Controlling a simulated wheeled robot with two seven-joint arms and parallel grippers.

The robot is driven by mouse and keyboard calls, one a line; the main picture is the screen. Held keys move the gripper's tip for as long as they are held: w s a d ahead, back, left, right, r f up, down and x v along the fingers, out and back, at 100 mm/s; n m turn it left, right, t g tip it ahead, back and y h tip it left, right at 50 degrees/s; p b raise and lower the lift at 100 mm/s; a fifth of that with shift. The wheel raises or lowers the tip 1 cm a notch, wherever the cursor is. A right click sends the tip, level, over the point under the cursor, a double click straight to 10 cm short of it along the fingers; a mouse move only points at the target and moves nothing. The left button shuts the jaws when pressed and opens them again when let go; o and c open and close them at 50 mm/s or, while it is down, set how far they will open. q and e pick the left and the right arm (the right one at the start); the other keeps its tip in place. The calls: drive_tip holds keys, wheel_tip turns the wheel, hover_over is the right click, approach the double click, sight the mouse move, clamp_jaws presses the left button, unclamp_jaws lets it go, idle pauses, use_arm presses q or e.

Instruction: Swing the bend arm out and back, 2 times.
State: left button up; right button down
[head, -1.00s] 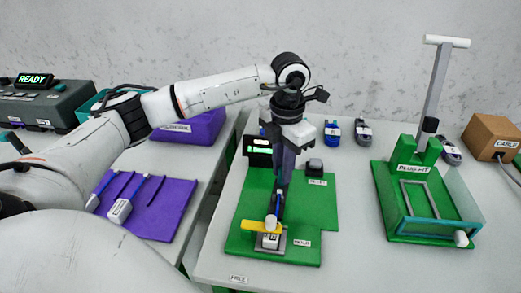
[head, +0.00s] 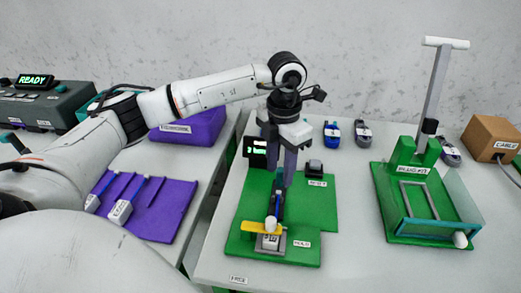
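The green bend fixture (head: 300,220) stands on the white table. At its front, a yellow bar (head: 260,227) with a white knob (head: 271,224) lies across a white plug (head: 270,241) in a grey holder. A dark upright part (head: 278,205) with some blue stands just behind the knob; I cannot tell for sure which part is the bend arm. My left gripper (head: 280,182) points down above and behind this part, its two fingers apart. The gripper hides some of the fixture's rear. My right gripper is not in view.
A green tester (head: 430,232) with a tall lever stands at the right, beside a brown cable box (head: 490,138). Plugs lie along the back. A purple rack (head: 165,210) with blue-and-white plugs is at the left. The table between fixture and tester is clear.

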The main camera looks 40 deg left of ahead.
use_arm(q)
drive_tip(key=shift+r+p, duration=2.65)
drive_tip(key=shift+r, duration=1.2)
